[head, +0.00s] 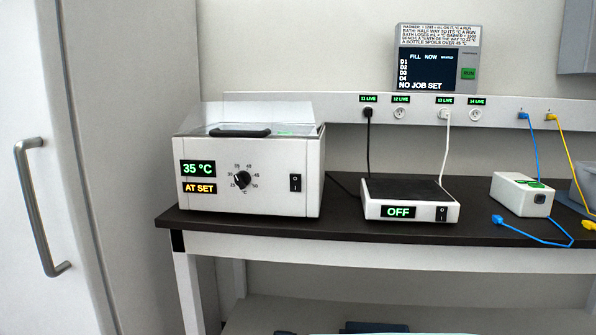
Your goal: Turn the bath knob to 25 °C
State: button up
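The bath (262,150) is a white box with a clear lid and a black lid handle (240,131), at the left end of the bench in the head view. Its black round knob (241,180) is on the front face, ringed by a number scale. The exact pointer direction is too small to tell. The green display (198,169) reads 35 °C, and the orange display (199,189) below reads AT SET. A black rocker switch (295,183) is right of the knob. My gripper is not in view, and nothing touches the knob.
A white device with a black top (410,190) reads OFF, right of the bath. A small white box (522,194) and blue lead (540,238) lie farther right. The wall screen (430,72) says NO JOB SET. A door handle (38,205) stands at left.

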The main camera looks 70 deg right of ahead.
aim_at(242, 179)
jog(key=z, duration=1.85)
jog(key=k+j+z, duration=0.1)
jog(key=j, duration=0.25)
jog(key=k+j+z, duration=0.1)
jog(key=k+j, duration=0.2)
